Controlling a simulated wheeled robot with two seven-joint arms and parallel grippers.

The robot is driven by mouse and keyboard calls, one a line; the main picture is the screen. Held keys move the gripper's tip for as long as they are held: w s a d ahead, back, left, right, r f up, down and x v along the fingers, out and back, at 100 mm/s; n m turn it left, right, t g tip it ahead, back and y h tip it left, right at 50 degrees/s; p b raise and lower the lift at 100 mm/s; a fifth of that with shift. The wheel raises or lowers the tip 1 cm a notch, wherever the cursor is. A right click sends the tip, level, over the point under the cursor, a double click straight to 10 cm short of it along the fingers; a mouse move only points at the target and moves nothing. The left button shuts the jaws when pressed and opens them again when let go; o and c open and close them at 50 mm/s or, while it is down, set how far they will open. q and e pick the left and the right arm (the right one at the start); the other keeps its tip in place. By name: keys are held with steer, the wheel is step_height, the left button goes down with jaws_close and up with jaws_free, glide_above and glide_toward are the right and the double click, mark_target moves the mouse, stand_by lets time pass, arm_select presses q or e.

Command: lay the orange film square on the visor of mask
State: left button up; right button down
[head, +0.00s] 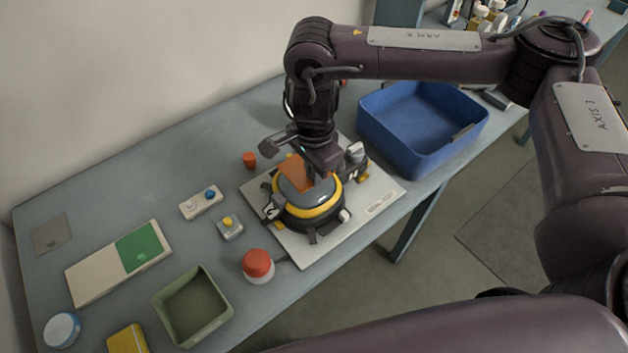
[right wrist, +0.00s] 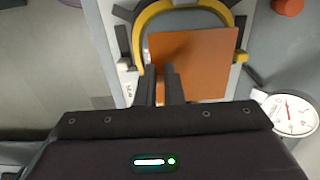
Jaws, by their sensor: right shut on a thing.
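The mask (head: 313,212), black with a yellow rim and a grey visor (head: 296,195), lies on a pale board. My right gripper (head: 312,180) is over the visor, shut on the orange film square (head: 294,172). In the right wrist view the fingers (right wrist: 166,86) pinch one edge of the film (right wrist: 208,62). There the film covers much of the visor inside the yellow rim (right wrist: 138,40). I cannot tell whether the film touches the visor. In the head view my arm hides part of the mask's far side. My left gripper is not in view.
The board (head: 378,195) also holds a gauge (head: 354,152). A blue bin (head: 425,122) stands behind right. A red-topped button (head: 258,265), green tray (head: 194,307), switch box (head: 201,203) and green-and-white case (head: 118,262) lie to the left.

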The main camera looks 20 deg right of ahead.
step_height(320, 180, down, 3)
steer(key=shift+s+f, duration=0.1)
steer(key=shift+f, duration=0.25)
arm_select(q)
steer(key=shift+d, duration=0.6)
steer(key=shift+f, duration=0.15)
arm_select(e)
steer(key=shift+f, duration=0.15)
steer(key=shift+f+b, duration=0.15)
steer(key=shift+b, duration=0.15)
steer(key=c, duration=1.6)
jaws_free()
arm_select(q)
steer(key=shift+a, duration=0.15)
arm_select(e)
steer(key=shift+o, duration=0.2)
